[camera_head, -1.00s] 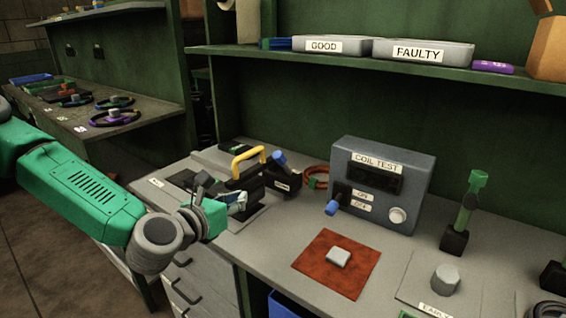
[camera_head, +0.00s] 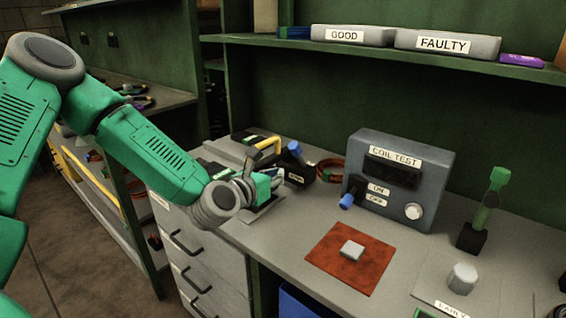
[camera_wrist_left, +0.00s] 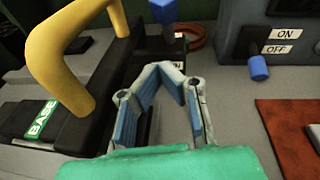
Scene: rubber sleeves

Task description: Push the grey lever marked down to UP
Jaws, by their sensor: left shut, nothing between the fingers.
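I cannot make out a grey lever marked for UP in either view. My left gripper (camera_head: 278,184) is at the left of the bench, in front of a black device with a yellow handle (camera_head: 264,147). In the left wrist view the left gripper (camera_wrist_left: 163,72) has its fingertips drawn together, with nothing between them. The yellow handle (camera_wrist_left: 62,55) rises at its left from a black base (camera_wrist_left: 100,128). A blue-handled lever (camera_head: 293,149) stands on a black block just behind the gripper. My gripper and arm hide part of the black device. My right gripper is out of view.
The COIL TEST box (camera_head: 402,180) has a blue-tipped switch (camera_head: 347,200) by its ON and OFF labels. A red mat (camera_head: 350,260) with a grey block lies in front. A green-handled lever (camera_head: 486,205) stands at right. A shelf (camera_head: 380,55) overhangs the back.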

